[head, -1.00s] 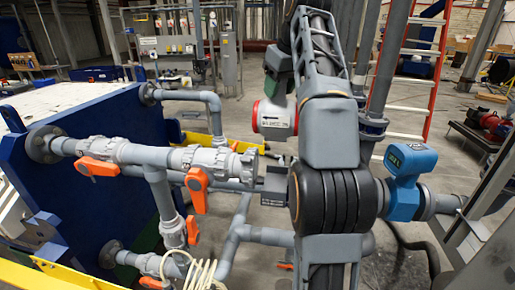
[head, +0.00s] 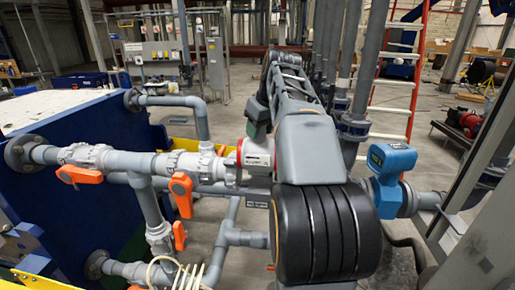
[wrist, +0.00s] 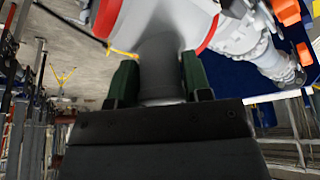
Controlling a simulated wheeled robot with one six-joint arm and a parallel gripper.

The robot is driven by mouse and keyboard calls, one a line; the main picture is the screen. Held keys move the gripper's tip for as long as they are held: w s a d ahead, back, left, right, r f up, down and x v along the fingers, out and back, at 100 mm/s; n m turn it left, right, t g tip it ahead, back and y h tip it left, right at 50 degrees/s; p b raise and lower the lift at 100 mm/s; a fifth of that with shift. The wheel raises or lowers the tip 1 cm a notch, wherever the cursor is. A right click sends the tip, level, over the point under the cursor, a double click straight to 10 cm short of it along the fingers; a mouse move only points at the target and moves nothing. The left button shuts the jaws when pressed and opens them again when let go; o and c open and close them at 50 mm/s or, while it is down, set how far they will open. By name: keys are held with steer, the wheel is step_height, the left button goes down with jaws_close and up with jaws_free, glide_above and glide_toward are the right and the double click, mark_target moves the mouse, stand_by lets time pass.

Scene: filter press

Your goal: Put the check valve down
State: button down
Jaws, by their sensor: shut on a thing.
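The check valve, a pale body with red rings, shows in the head view (head: 258,152) beside the end of the upper grey pipe (head: 228,168). I cannot tell whether it touches the pipe. In the wrist view the valve (wrist: 150,22) fills the top middle. The green fingers of my gripper (wrist: 158,72) are shut on its grey neck. In the head view my arm hides most of the gripper and the valve's right side.
Grey pipes with orange-handled valves (head: 80,175) run from a blue press plate (head: 70,208) at left. A blue device (head: 392,172) sits on a pipe at right. A red ladder (head: 418,70) stands behind.

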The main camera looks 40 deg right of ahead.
mark_target(263, 141)
steer(key=shift+f, duration=1.2)
step_height(263, 141, down, 4)
steer(key=b, duration=0.3)
steer(key=shift+r, duration=0.3)
steer(key=c, duration=0.6)
jaws_free()
steer(key=shift+o, duration=0.2)
